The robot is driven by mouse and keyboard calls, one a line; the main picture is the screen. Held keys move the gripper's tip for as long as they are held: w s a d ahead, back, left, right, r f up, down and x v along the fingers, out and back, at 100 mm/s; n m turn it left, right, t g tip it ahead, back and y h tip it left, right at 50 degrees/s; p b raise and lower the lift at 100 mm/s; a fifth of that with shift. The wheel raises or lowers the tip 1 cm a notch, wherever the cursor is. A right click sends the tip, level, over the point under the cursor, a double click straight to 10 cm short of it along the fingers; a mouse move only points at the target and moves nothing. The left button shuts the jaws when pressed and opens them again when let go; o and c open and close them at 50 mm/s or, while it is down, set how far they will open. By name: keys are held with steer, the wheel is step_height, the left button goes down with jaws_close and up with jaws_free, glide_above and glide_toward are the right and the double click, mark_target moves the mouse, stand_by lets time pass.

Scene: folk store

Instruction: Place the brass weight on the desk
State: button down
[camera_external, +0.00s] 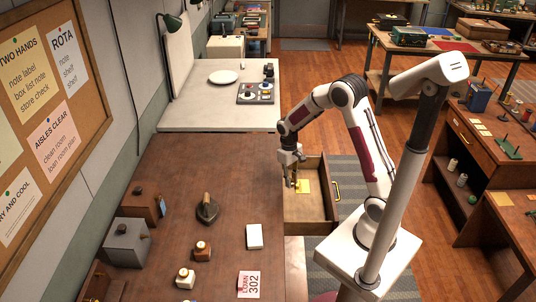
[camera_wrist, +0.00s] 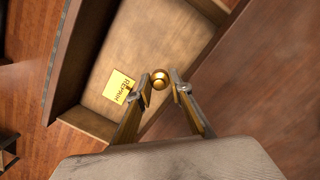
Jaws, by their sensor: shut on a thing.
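My gripper (camera_external: 292,186) is over the open wooden drawer (camera_external: 312,212), close to the desk's right edge, and points down. In the wrist view my gripper's fingertips (camera_wrist: 162,88) are shut on the brass weight (camera_wrist: 159,76), a small shiny gold piece with a rounded top. The weight is hard to make out in the external view. The drawer floor (camera_wrist: 140,45) shows beneath it in the wrist view. The brown desk (camera_external: 170,165) lies left of my gripper, and its top (camera_wrist: 265,85) fills the right of the wrist view.
A yellow note (camera_wrist: 118,86) lies in the drawer. On the desk are a dark iron (camera_external: 208,209), a white pad (camera_external: 255,237), a red-and-white card (camera_external: 249,284), two small stamps (camera_external: 202,250) and boxes (camera_external: 127,241) at the left. The desk's far middle is clear.

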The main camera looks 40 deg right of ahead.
steer(key=shift+d+r, duration=0.1)
steer(key=shift+s+d, duration=0.25)
steer(key=shift+s, duration=0.35)
steer(key=s+d+f+n, duration=0.2)
steer(key=n, duration=0.7)
steer(key=s+d+f+n+t+h, duration=0.1)
steer(key=s+d+f+n, duration=0.1)
steer(key=n, duration=0.7)
steer(key=shift+s+f, duration=0.15)
steer(key=shift+s, duration=0.55)
steer(key=shift+f, duration=2.95)
